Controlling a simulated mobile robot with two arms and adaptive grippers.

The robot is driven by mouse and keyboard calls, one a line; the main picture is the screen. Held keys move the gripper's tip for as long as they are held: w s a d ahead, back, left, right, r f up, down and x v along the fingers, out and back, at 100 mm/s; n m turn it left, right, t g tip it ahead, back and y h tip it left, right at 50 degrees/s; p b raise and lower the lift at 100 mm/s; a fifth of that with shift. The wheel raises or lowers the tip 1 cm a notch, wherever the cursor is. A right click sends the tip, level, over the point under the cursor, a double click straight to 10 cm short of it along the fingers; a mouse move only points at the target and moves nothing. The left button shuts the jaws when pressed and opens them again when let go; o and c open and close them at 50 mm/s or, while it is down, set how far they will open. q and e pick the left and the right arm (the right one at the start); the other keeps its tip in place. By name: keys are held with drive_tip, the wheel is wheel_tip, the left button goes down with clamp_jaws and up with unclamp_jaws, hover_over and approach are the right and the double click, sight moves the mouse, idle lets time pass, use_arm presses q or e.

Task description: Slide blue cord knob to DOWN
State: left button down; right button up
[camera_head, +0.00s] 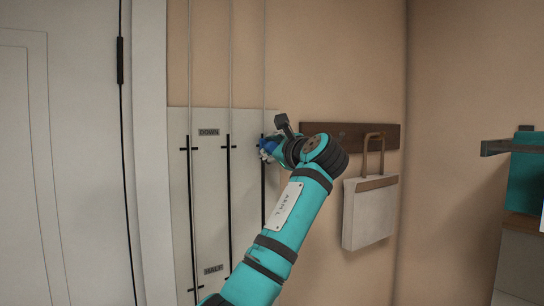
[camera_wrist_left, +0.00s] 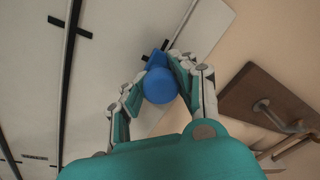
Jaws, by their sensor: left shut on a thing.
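The blue cord knob (camera_head: 268,147) is at the right-hand track of the white wall panel, about level with the DOWN label (camera_head: 208,132). My left gripper (camera_head: 266,152) is at the knob, and the arm partly hides it in the head view. In the left wrist view the blue knob (camera_wrist_left: 160,85) sits between the two fingers of my left gripper (camera_wrist_left: 152,92), which are shut on it. The HALF label (camera_head: 213,269) is lower on the panel. My right gripper is not in view.
The white panel (camera_head: 179,200) has several dark vertical tracks with cross marks, and thin cords rise above them. A wooden wall rail (camera_head: 385,136) with a hanging white bag (camera_head: 369,215) is to the right. A door (camera_head: 75,150) stands at the left.

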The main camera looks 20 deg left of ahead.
use_arm(q)
drive_tip(key=shift+d+f, duration=0.1)
drive_tip(key=shift+f, duration=0.05)
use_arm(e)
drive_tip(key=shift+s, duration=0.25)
use_arm(q)
drive_tip(key=c, duration=1.3)
unclamp_jaws()
drive_tip(key=shift+c, duration=0.2)
drive_tip(key=o, duration=0.4)
drive_tip(key=shift+s+d, duration=0.15)
drive_tip(key=shift+s, duration=0.1)
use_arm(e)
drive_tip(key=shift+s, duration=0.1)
use_arm(q)
drive_tip(key=shift+d, duration=0.1)
drive_tip(key=v, duration=1.2)
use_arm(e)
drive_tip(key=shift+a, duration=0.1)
